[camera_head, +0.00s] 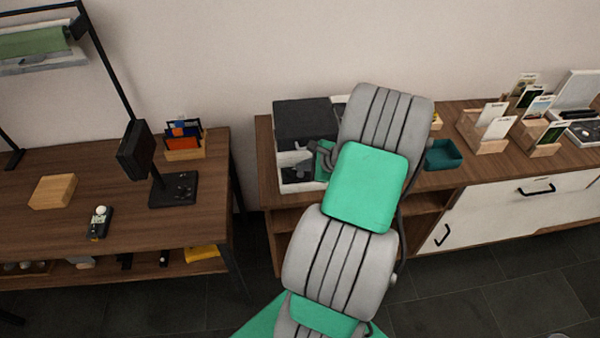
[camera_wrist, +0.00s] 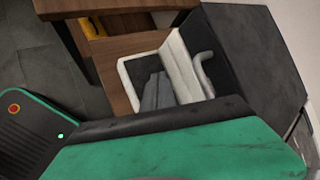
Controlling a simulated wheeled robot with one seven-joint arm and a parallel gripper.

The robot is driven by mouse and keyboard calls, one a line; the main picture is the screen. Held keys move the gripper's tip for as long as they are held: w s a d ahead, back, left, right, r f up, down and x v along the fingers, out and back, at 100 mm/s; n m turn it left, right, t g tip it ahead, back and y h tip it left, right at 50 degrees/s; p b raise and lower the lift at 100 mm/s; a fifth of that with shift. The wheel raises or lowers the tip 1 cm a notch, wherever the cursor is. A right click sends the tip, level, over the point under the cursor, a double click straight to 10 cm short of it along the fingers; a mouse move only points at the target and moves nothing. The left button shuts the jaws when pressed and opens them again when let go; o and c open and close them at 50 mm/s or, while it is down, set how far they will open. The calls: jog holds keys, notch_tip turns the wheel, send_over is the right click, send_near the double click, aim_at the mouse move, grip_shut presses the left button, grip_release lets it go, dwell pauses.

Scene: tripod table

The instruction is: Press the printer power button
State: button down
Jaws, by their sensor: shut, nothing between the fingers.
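The printer (camera_head: 302,120), a box with a dark grey top and white lower body, stands at the left end of the right-hand cabinet. Its right part is hidden behind my arm. In the wrist view its white edge and dark surface (camera_wrist: 255,50) fill the upper right. My gripper (camera_head: 299,172) is at the printer's open front, shut and empty. In the wrist view its grey fingers (camera_wrist: 157,92) are close together beside the white wall of the printer. I cannot tell whether they touch it. I cannot make out the power button in either view.
A wooden cabinet top (camera_head: 263,150) carries a teal tray (camera_head: 443,155) and card holders (camera_head: 485,130) right of my arm. A separate table (camera_head: 70,220) with a black stand (camera_head: 173,190) is on the left, with a gap between them.

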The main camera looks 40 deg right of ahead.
aim_at(303, 175)
notch_tip(303, 175, up, 6)
jog(key=p, duration=0.5)
